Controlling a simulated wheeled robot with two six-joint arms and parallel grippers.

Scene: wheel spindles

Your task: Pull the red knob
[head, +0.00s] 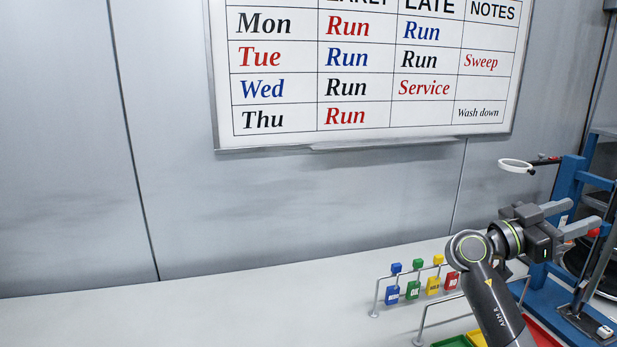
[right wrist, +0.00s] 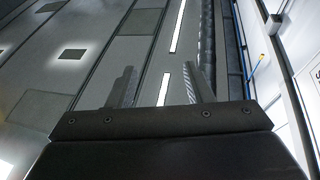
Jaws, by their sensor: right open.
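A small red knob (head: 593,232) shows at the right of the head view, on the blue-framed rig (head: 568,183). It sits just below and beside the lower finger of my right gripper (head: 586,212), which partly covers the area around it. My right gripper is open and empty, with its fingers pointing right toward the rig. Whether a finger touches the knob I cannot tell. In the right wrist view the two fingers (right wrist: 160,88) stand apart with nothing between them, and the knob does not show there. My left gripper is not in view.
Blue, green, yellow and red padlocks (head: 413,290) hang on a rail left of my right arm. Coloured trays (head: 540,334) lie at the lower right. A white ring (head: 515,165) on a rod sticks out above the gripper. The bench (head: 200,315) is clear at left.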

